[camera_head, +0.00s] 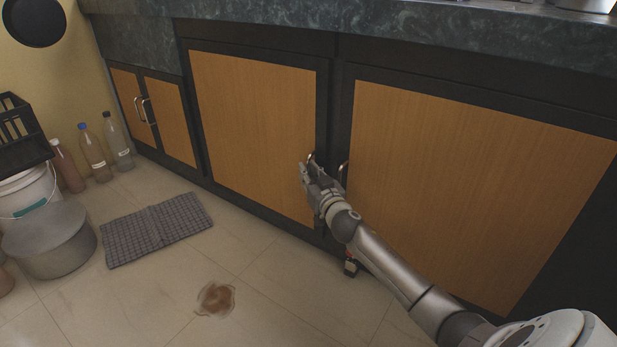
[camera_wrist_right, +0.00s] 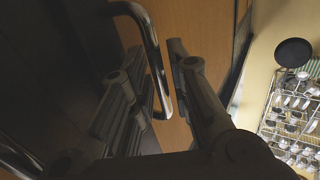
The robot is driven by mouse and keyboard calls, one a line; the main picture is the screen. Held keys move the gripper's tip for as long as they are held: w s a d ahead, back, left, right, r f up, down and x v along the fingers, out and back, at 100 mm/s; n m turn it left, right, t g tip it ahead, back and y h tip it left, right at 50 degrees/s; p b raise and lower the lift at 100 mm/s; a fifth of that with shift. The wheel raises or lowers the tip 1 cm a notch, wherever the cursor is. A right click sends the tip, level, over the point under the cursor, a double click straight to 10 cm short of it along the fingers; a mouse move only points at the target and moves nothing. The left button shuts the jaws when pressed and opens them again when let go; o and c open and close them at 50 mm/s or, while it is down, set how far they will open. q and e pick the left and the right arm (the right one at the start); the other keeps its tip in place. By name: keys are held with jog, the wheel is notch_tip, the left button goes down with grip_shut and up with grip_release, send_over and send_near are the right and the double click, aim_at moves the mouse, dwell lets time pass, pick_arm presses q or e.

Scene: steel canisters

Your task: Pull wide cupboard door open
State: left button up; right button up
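Two wide wooden cupboard doors in dark frames fill the front, the left one (camera_head: 250,125) and the right one (camera_head: 480,190). Both look shut. A metal bar handle (camera_head: 312,157) is at the right edge of the left door, and another handle (camera_head: 343,171) is at the left edge of the right door. My right gripper (camera_head: 306,168) is at the left door's handle and partly hides it. In the right wrist view this handle (camera_wrist_right: 152,45) runs between the two parted fingers of my right gripper (camera_wrist_right: 157,75). My left gripper is out of view.
A narrow two-door cupboard (camera_head: 155,115) stands at the far left. A dark mat (camera_head: 157,228), a grey round container (camera_head: 50,240) and several bottles (camera_head: 93,155) are on the floor at left. A small bottle (camera_head: 350,264) stands below my right arm. A brown stain (camera_head: 215,298) marks the floor.

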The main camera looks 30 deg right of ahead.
jog(key=shift+w+d, duration=0.1)
jog(key=shift+w, duration=0.2)
grip_shut()
